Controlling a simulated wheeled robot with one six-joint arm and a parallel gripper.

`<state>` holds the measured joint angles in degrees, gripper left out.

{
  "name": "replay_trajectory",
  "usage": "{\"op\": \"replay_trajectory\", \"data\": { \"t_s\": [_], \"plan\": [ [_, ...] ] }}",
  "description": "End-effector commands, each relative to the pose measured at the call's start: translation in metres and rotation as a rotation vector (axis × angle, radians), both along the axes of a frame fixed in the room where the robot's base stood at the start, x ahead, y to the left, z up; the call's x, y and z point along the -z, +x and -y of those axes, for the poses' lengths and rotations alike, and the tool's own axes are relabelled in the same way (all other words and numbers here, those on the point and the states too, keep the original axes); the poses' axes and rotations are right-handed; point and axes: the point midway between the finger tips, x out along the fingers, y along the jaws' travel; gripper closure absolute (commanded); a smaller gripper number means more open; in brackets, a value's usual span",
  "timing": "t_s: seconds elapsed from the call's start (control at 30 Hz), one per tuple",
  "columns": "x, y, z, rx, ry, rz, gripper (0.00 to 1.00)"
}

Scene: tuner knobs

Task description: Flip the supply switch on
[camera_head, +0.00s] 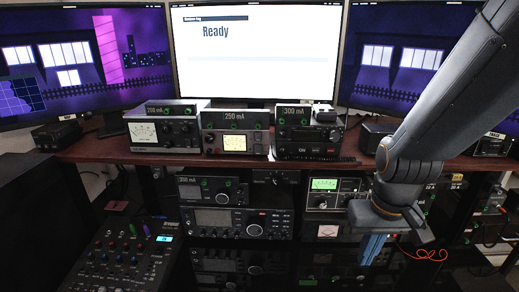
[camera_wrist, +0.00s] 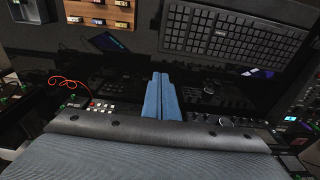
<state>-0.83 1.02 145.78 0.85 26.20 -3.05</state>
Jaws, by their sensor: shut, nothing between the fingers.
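My gripper (camera_head: 371,250) hangs at the right in the head view, in front of the lower rack and pointing down. Its two blue fingers are together with nothing between them. They also show shut in the middle of the wrist view (camera_wrist: 160,90). I cannot make out which part is the supply switch. A unit with a green-lit meter (camera_head: 325,184) stands just left of my gripper, and my arm hides what is behind it. The fingers look apart from any panel in the wrist view.
A reddish-brown shelf (camera_head: 90,150) carries radios labelled 200, 250 (camera_head: 235,140) and 300 mA (camera_head: 308,135). A mixer (camera_head: 120,255) is at lower left and a large radio (camera_head: 237,218) at lower middle. A red wire (camera_head: 424,254) curls right of my gripper. A keyboard (camera_wrist: 230,35) lies beyond the fingers.

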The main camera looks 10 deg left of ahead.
Motion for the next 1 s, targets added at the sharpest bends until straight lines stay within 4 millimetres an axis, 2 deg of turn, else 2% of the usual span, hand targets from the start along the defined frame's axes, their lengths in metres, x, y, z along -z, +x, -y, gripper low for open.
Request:
{"op": "replay_trajectory", "data": {
  "t_s": [0.07,0.17,0.3,0.4,0.5,0.6,0.77,1.0],
  "plan": [
    [-0.014,0.019,-0.013,-0.102,0.001,0.041,1.0],
    [-0.045,0.048,-0.042,-0.313,0.001,0.116,1.0],
    [-0.107,0.083,-0.096,-0.682,-0.012,0.254,1.0],
    [-0.153,0.093,-0.135,-0.931,-0.028,0.356,1.0],
    [-0.194,0.094,-0.166,-1.139,-0.051,0.447,1.0],
    [-0.224,0.091,-0.187,-1.288,-0.072,0.517,1.0],
    [-0.247,0.086,-0.203,-1.401,-0.092,0.571,1.0],
    [-0.249,0.085,-0.204,-1.413,-0.094,0.574,1.0]
  ]
}}
